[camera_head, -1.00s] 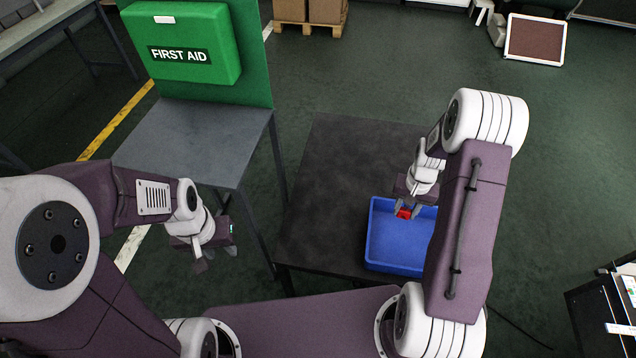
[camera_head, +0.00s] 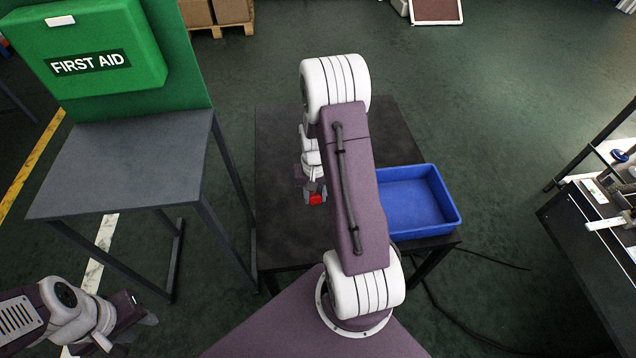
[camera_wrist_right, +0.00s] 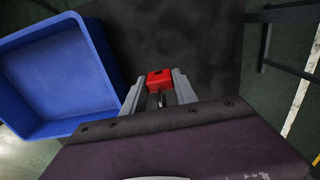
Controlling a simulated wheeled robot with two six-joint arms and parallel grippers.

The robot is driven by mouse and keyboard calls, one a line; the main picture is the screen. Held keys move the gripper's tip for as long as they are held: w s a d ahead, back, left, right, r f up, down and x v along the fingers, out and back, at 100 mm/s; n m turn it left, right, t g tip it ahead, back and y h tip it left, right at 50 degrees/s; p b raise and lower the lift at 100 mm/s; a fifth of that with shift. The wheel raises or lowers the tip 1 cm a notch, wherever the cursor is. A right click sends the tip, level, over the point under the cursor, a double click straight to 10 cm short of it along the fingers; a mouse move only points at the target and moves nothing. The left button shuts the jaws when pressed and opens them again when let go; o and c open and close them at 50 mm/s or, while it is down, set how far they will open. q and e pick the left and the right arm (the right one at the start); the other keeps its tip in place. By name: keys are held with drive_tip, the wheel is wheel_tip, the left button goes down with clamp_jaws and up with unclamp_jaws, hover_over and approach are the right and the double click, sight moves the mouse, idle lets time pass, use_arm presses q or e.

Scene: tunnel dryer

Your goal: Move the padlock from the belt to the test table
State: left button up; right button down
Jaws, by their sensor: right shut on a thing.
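The red padlock (camera_head: 316,199) is between the fingertips of my right gripper (camera_head: 314,192), which is shut on it. In the right wrist view the padlock (camera_wrist_right: 160,80) shows its red body, with the dark shackle towards the gripper (camera_wrist_right: 160,97). It is over the bare top of a dark table (camera_head: 285,150), left of a blue tray; its height above the top is hard to judge. My left gripper (camera_head: 128,326) is at the lower left, its fingers apart, empty and away from the padlock. No belt is clearly in view.
The blue tray (camera_head: 455,215) on the dark table looks empty; my right arm hides its left part. A grey table (camera_head: 120,160) with a green first aid panel (camera_head: 185,50) stands left. A bench with small items (camera_head: 590,215) is at the right edge.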

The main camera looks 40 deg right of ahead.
drive_tip(key=b, duration=0.2)
hover_over(286, 237)
wheel_tip(286, 237, down, 7)
wheel_tip(286, 237, down, 4)
drive_tip(key=shift+r+b, duration=0.15)
drive_tip(key=shift+b, duration=0.25)
drive_tip(key=shift+f, duration=0.2)
drive_tip(key=shift+f, duration=0.2)
drive_tip(key=c, duration=1)
unclamp_jaws()
drive_tip(key=shift+r, duration=0.1)
drive_tip(key=shift+o, duration=0.2)
